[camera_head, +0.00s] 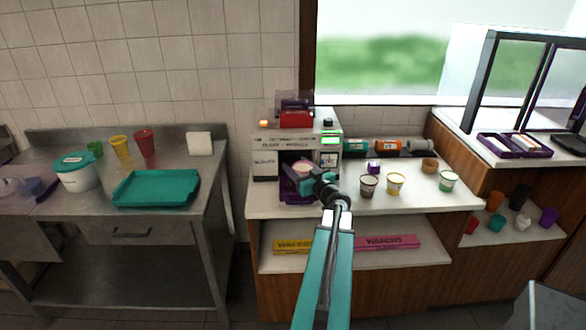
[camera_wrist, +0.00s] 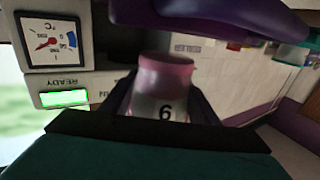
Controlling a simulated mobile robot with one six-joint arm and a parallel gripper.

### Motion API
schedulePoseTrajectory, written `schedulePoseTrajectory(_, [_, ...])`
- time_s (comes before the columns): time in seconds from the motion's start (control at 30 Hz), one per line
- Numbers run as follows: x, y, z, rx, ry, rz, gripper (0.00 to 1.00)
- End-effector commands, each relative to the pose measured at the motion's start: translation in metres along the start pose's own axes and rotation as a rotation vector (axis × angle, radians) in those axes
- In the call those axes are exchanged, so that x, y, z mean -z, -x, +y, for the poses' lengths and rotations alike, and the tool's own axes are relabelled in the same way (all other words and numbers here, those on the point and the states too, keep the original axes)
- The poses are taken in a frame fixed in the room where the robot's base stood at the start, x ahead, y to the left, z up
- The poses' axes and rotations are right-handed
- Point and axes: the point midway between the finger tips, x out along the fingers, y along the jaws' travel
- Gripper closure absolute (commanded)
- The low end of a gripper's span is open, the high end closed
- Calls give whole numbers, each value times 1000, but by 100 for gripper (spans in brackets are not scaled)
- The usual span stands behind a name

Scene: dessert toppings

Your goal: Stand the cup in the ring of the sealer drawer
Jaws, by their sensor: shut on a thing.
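The cup (camera_wrist: 165,78) has a pink band and a pale part with a dark numeral. My gripper (camera_wrist: 162,100) is shut on it, one dark finger on each side. In the head view the cup (camera_head: 302,167) shows small at the front opening of the sealer (camera_head: 268,142), with my gripper (camera_head: 306,183) against it. The purple drawer (camera_head: 297,199) sticks out low at the sealer's front, below the cup. The wrist view seems turned over; a curved purple part (camera_wrist: 215,14) fills its top, apart from the cup in the picture. The ring's opening is hidden.
The sealer shows a dial (camera_wrist: 48,42) and a lit green READY lamp (camera_wrist: 65,98). Right of it on the counter (camera_head: 415,195) stand a brown cup (camera_head: 368,184), a yellow cup (camera_head: 395,183) and a green-banded cup (camera_head: 448,180). A teal tray (camera_head: 155,188) lies on the left table.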

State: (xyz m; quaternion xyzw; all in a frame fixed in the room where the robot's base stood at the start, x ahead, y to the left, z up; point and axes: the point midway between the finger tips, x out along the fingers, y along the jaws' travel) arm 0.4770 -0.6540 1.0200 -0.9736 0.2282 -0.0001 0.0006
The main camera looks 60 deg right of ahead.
Motion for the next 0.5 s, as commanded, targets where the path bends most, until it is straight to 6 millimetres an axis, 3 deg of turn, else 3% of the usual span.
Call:
schedulePoseTrajectory(0.3, [-2, -38, 9, 0, 0, 1, 72])
schedulePoseTrajectory(0.5, [-4, -48, 11, -2, 0, 0, 72])
